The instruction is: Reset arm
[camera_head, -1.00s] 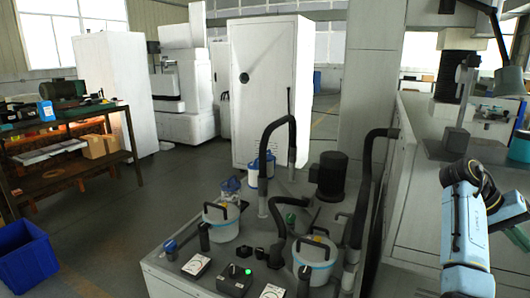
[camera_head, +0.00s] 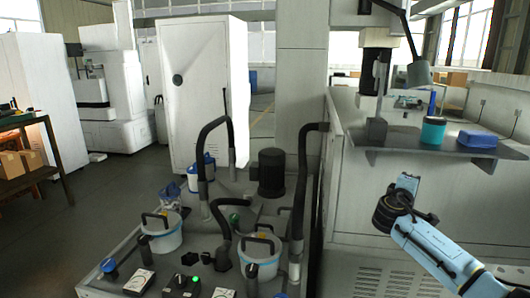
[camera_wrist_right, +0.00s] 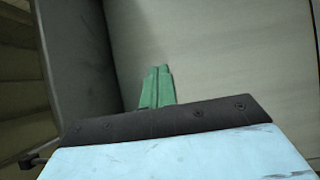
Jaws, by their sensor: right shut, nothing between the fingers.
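My right arm (camera_head: 440,250) comes into the head view from the lower right. It slants up and left to a dark joint, with a short light-blue piece above it, in front of the white machine's side (camera_head: 350,215). My right gripper (camera_wrist_right: 157,86) shows in the right wrist view as two green fingers close together, shut with nothing between them. They point toward a plain pale surface. In the head view I cannot make out its fingers. My left arm and gripper are not in view.
A shelf (camera_head: 400,160) on the machine holds a teal canister (camera_head: 433,131) and a blue box (camera_head: 478,139), above my right arm. A low unit with hoses and white buckets (camera_head: 157,238) stands in front. A white cabinet (camera_head: 203,95) is behind. Floor at left is clear.

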